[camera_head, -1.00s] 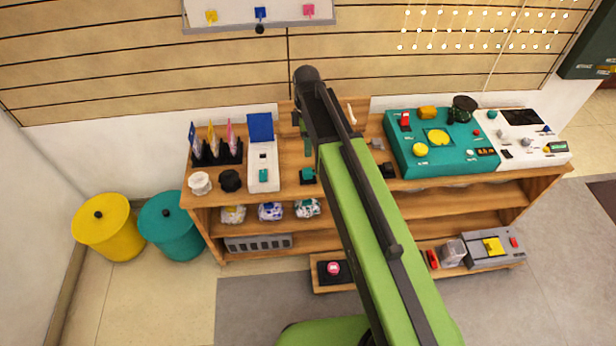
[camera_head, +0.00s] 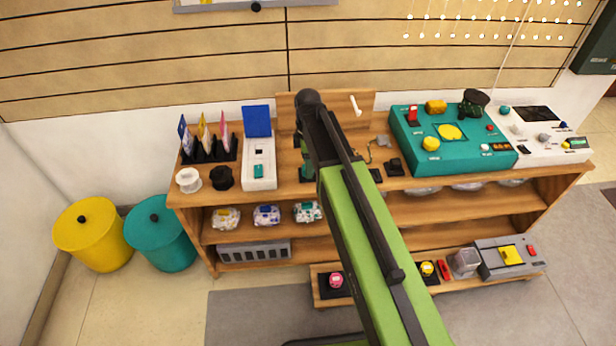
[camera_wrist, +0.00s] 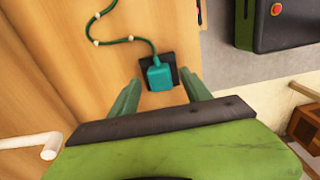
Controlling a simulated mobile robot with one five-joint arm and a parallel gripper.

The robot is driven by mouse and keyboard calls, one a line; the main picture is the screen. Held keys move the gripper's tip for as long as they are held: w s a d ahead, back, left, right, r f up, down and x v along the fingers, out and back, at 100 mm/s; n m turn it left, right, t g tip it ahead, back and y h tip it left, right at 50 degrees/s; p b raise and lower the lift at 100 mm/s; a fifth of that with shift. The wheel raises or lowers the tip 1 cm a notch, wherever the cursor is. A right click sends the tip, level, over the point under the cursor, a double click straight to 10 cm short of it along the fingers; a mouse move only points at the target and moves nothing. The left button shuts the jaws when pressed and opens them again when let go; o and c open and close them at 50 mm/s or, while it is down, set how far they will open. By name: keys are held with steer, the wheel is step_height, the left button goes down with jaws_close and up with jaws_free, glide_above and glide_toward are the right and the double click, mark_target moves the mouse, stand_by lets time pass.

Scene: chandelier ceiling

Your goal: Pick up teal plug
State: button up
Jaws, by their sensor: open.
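The teal plug (camera_wrist: 160,74) sits on a small black square base on the wooden top in the wrist view. A teal cord with pale clips runs from it to the upper left. My gripper (camera_wrist: 160,82) is open and empty, with one green finger to the left of the plug and the other to its right. The fingers appear nearer the camera than the plug; I cannot tell their height above it. In the head view my gripper (camera_head: 303,152) is over the shelf top, and my arm hides much of the area around it.
The shelf top also holds a white device with a blue flap (camera_head: 259,160) on the left and a teal control panel (camera_head: 440,165) on the right. A white lever (camera_wrist: 38,146) shows at the lower left of the wrist view. A wooden back panel (camera_head: 340,112) stands behind.

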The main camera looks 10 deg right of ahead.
step_height(320, 180, down, 2)
steer(key=shift+f+b, duration=0.1)
steer(key=shift+b, duration=0.3)
jaws_close()
steer(key=shift+r, duration=0.25)
steer(key=r+p, duration=0.1)
steer(key=p, duration=0.1)
steer(key=r+p, duration=0.1)
steer(key=r, duration=0.1)
steer(key=r+p, duration=0.2)
steer(key=shift+s+d+p, duration=0.25)
steer(key=shift+d+p, duration=0.05)
steer(key=shift+p, duration=0.05)
steer(key=s+d+r+p, duration=0.4)
steer(key=d+r+p, duration=0.4)
steer(key=d+r, duration=0.1)
steer(key=shift+s+d+p, duration=0.2)
steer(key=shift+d+p, duration=0.15)
steer(key=shift+d, duration=0.1)
